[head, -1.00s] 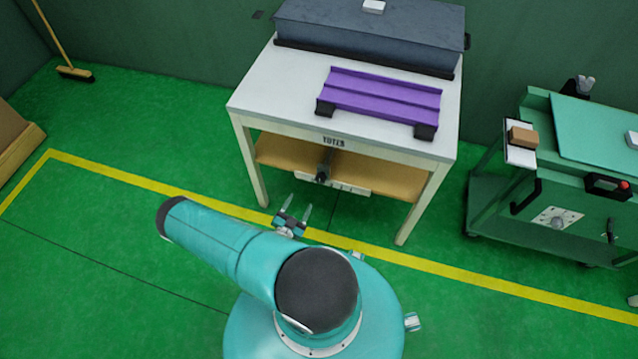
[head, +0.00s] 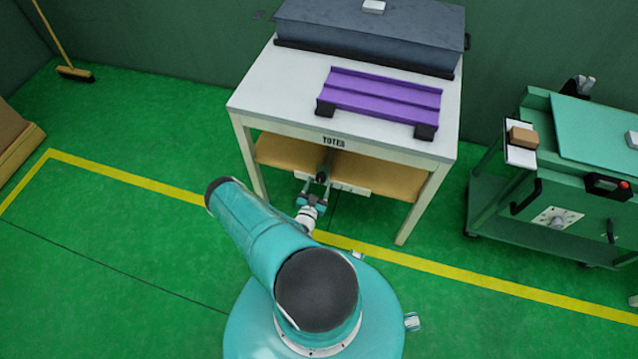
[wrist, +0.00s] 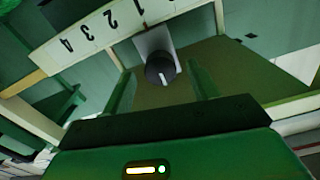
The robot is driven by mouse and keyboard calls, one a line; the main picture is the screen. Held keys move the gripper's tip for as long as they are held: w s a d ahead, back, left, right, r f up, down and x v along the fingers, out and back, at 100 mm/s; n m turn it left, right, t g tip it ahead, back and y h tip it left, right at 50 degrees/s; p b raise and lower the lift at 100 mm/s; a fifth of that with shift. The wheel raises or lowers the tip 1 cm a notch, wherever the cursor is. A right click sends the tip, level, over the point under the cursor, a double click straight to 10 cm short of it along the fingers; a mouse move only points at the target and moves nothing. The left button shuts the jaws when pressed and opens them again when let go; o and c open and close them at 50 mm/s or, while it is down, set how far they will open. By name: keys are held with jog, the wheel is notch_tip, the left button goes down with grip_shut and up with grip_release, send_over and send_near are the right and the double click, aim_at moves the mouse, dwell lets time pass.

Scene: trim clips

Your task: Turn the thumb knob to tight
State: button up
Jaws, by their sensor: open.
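The dark round thumb knob (wrist: 160,71) with a white pointer line sits on a pale grey plate (wrist: 152,42) in the wrist view. In the head view the knob (head: 322,176) is under the front edge of the table. My gripper (head: 316,185) is open in front of it. In the wrist view its two green fingers stand left and right of the knob, with visible gaps, and I see no contact. I cannot tell whether the fingertips reach past its face. A white strip (wrist: 92,35) with the numbers 1 to 4 lies beside the plate.
The white table (head: 270,90) carries a purple ribbed tray (head: 380,97) and a dark grey box (head: 370,35). Its lower wooden shelf (head: 385,172) and legs are close to my gripper. A green cart (head: 540,190) stands at right.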

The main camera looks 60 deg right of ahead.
jog(key=shift+w+d, duration=0.15)
jog(key=shift+d, duration=0.75)
jog(key=c, duration=1)
